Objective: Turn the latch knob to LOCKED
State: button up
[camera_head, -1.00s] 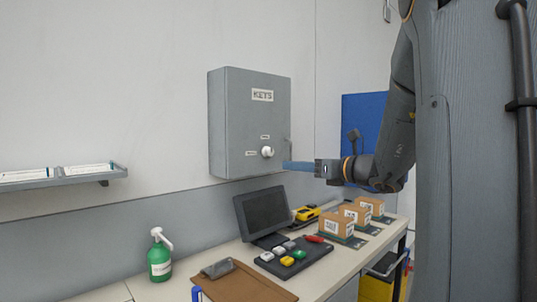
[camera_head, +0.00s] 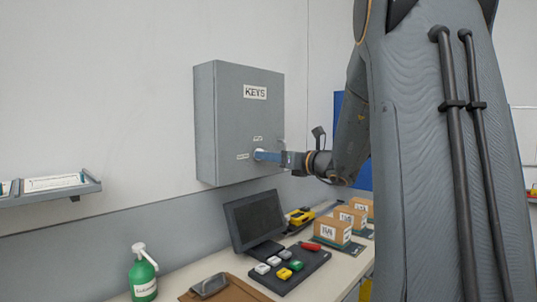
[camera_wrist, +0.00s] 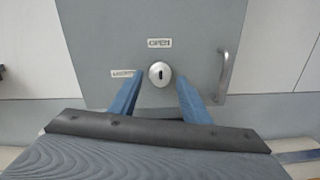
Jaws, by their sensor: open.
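A white round latch knob (camera_wrist: 160,74) sits on the door of a grey wall cabinet (camera_head: 232,120) marked KEYS. In the wrist view its dark slot stands about upright, in line with the upper label (camera_wrist: 159,43), which seems to read OPEN. The left label (camera_wrist: 123,74) is blurred and seems to read LOCKED. My gripper (camera_wrist: 160,84) is open, with one blue finger on each side of the knob; I cannot tell whether they touch it. In the head view my gripper (camera_head: 258,155) is at the cabinet front and hides most of the knob.
A bar handle (camera_wrist: 225,70) stands out to the right of the knob. A wall shelf (camera_head: 60,192) is at left.

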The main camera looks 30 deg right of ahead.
jog(key=shift+w+a, duration=0.2)
jog(key=shift+w, duration=0.35)
jog(key=c, duration=1)
jog(key=shift+c, duration=0.2)
